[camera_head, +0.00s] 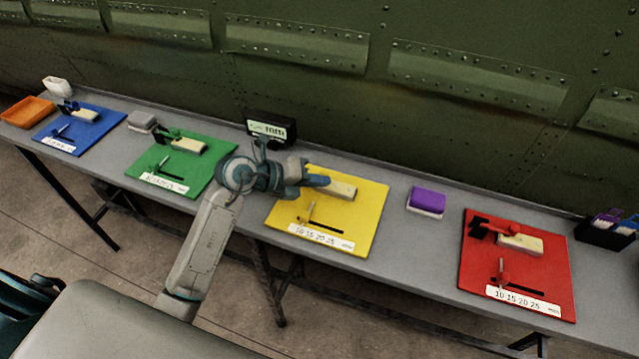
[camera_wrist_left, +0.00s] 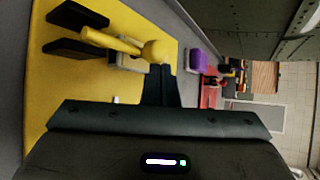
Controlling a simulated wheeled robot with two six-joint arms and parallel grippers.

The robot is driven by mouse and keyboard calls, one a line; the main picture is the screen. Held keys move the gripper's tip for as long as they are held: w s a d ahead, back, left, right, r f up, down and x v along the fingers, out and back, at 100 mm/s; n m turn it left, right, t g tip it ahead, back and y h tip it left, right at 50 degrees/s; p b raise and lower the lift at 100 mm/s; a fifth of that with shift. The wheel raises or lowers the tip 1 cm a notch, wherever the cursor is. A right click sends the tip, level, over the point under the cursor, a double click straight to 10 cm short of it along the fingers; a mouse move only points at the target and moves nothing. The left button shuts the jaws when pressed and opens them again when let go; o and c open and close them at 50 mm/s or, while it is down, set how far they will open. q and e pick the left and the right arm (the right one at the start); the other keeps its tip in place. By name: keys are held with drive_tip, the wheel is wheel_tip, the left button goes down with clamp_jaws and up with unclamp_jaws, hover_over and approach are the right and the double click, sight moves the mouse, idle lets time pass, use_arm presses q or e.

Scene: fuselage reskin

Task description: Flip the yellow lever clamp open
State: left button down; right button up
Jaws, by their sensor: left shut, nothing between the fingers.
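The yellow board (camera_head: 368,215) lies on the grey bench and carries a cream block (camera_head: 343,190). The yellow lever clamp shows in the left wrist view as a yellow rod (camera_wrist_left: 108,39) with a round knob (camera_wrist_left: 155,51), beside two black bracket parts (camera_wrist_left: 77,32). The rod reaches across the cream block. In the head view my arm and gripper mostly hide the clamp. My left gripper (camera_head: 318,181) is shut and empty over the board, its fingertips (camera_wrist_left: 160,72) close to the knob. I cannot tell whether they touch it. My right gripper is not in view.
Green (camera_head: 208,172), blue (camera_head: 88,135) and red (camera_head: 552,272) boards lie along the bench. A purple-topped block (camera_head: 426,201) sits between yellow and red. A black display box (camera_head: 271,127) stands behind my wrist. The green fuselage wall (camera_head: 400,110) rises behind the bench.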

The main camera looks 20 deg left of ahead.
use_arm(q)
drive_tip(key=shift+a+r+h, duration=0.1)
drive_tip(key=shift+r+h, duration=0.05)
drive_tip(key=shift+h, duration=0.15)
drive_tip(key=shift+a+r+n+h, duration=0.3)
drive_tip(key=shift+r+n+h, duration=0.1)
drive_tip(key=shift+h, duration=0.2)
drive_tip(key=shift+a+r+n+t+h, duration=0.5)
drive_tip(key=shift+r+h, duration=0.1)
drive_tip(key=shift+h, duration=0.2)
drive_tip(key=shift+a+r, duration=0.45)
drive_tip(key=shift+a, duration=0.15)
drive_tip(key=shift+a+r+n+h, duration=0.2)
drive_tip(key=shift+a+n+h, duration=0.2)
drive_tip(key=shift+a+h, duration=0.15)
drive_tip(key=shift+w+a+r+p, duration=0.15)
drive_tip(key=shift+a+p, duration=0.2)
drive_tip(key=shift+a, duration=0.35)
